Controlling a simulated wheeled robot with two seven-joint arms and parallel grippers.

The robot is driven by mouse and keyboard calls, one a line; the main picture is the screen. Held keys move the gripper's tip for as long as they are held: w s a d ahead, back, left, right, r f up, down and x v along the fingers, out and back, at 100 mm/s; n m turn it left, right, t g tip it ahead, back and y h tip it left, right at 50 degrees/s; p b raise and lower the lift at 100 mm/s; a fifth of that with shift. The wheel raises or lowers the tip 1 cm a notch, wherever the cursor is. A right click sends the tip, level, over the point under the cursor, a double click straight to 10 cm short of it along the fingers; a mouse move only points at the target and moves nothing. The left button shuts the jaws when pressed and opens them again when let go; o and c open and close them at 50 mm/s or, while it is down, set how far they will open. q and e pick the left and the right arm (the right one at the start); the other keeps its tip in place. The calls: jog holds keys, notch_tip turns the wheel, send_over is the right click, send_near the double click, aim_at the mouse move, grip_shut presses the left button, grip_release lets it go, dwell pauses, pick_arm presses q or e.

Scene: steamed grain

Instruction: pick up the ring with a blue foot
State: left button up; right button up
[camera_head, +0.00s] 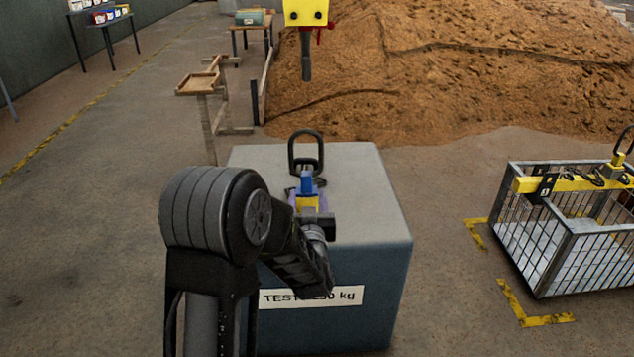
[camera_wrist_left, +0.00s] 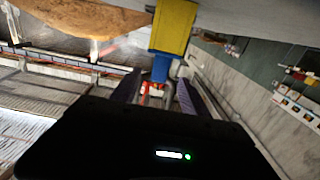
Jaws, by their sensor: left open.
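A dark ring (camera_head: 305,150) stands upright on top of a large grey-blue test block (camera_head: 365,190). A small blue piece (camera_head: 306,182) shows just in front of the ring's lower end, with a yellow piece (camera_head: 307,203) next to it. I cannot tell how these join the ring. My left gripper (camera_head: 307,190) is open at the block's top, with its fingers on either side of the blue piece. The left wrist view shows the blue piece (camera_wrist_left: 161,68) and the yellow piece (camera_wrist_left: 174,27) in line with the open fingers. My right gripper is not visible.
A yellow hook block (camera_head: 306,12) hangs above and behind the ring. A brown grain heap (camera_head: 480,75) fills the back. A metal basket (camera_head: 560,235) with a yellow bar stands at the right. Wooden stands are at back left; the left floor is clear.

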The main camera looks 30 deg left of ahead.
aim_at(307, 185)
pick_arm(q)
jog(key=shift+b+x, duration=0.3)
jog(key=shift+x, duration=1)
jog(key=shift+a, duration=0.1)
jog(key=shift+w+a+f, duration=0.1)
jog(key=shift+w+a, duration=0.1)
jog(key=shift+w, duration=0.1)
jog(key=b+x, duration=0.1)
jog(key=x, duration=0.2)
jog(key=shift+w+a+b, duration=0.15)
jog(key=shift+w+b, duration=0.05)
jog(key=shift+b, duration=0.2)
jog(key=shift+w+a, duration=0.25)
jog(key=shift+w, duration=0.05)
jog(key=shift+c, duration=0.4)
grip_shut()
